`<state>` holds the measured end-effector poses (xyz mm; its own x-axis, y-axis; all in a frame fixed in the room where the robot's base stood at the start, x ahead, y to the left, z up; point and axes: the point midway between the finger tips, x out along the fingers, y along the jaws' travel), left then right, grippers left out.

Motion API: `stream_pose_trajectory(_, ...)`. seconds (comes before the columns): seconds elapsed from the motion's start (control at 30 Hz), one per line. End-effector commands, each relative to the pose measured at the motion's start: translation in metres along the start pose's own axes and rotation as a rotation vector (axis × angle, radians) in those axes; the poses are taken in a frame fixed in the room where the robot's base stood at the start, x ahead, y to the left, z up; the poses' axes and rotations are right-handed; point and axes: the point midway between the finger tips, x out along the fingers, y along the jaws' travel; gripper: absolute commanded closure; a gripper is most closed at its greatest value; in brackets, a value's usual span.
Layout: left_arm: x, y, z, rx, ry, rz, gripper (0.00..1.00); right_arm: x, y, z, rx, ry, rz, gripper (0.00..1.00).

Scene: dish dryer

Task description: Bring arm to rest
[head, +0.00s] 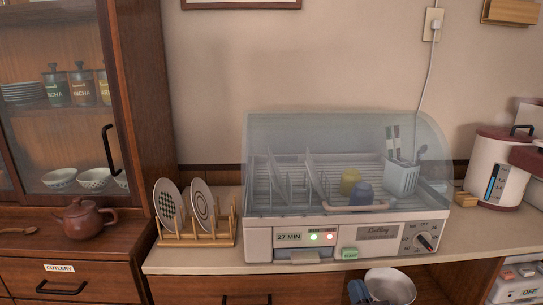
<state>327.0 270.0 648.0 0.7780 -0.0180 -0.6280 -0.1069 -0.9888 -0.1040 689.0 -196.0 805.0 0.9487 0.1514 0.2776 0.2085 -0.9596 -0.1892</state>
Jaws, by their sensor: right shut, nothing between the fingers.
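My right gripper (360,291) shows only as a small dark blue-grey part at the bottom edge, below the counter front and left of a metal bowl. It looks shut and empty; most of it is cut off by the frame. My left gripper is not in view. The dish dryer (377,234) stands on the counter with its clear lid (300,130) down. Its display reads 27 MIN, with a green and a red light lit. Inside are a rack, a yellow cup (350,181), a blue cup (362,194) and a white cutlery holder (402,178).
A wooden rack (197,240) with two plates stands left of the dryer. A wooden cabinet (146,110) and a brown teapot (84,219) are further left. A white kettle (495,170) stands at right. The metal bowl (392,285) is below the counter (200,260).

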Motion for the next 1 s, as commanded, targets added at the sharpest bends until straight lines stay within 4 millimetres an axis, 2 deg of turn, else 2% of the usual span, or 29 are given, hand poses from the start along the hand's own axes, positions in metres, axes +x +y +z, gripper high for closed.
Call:
stream_pose_trajectory(0.03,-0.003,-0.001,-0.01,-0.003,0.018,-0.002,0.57,-0.012,0.0,-0.009,-0.045,-0.055,0.013,1.0)
stream_pose_trajectory(0.1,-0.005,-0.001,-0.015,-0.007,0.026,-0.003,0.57,-0.033,0.003,-0.008,-0.105,-0.147,0.032,1.0)
stream_pose_trajectory(0.27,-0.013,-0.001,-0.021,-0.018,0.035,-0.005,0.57,-0.091,0.008,-0.007,-0.205,-0.34,0.065,1.0)
stream_pose_trajectory(0.43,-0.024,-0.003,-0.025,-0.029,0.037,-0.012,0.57,-0.158,0.012,-0.009,-0.268,-0.516,0.093,1.0)
stream_pose_trajectory(0.8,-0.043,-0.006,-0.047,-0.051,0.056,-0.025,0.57,-0.301,0.01,-0.031,-0.271,-0.757,0.159,1.0)
stream_pose_trajectory(0.9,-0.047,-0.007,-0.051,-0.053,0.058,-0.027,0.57,-0.335,0.01,-0.033,-0.263,-0.809,0.178,1.0)
stream_pose_trajectory(1.0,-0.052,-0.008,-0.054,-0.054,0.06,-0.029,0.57,-0.361,0.011,-0.034,-0.258,-0.851,0.194,1.0)
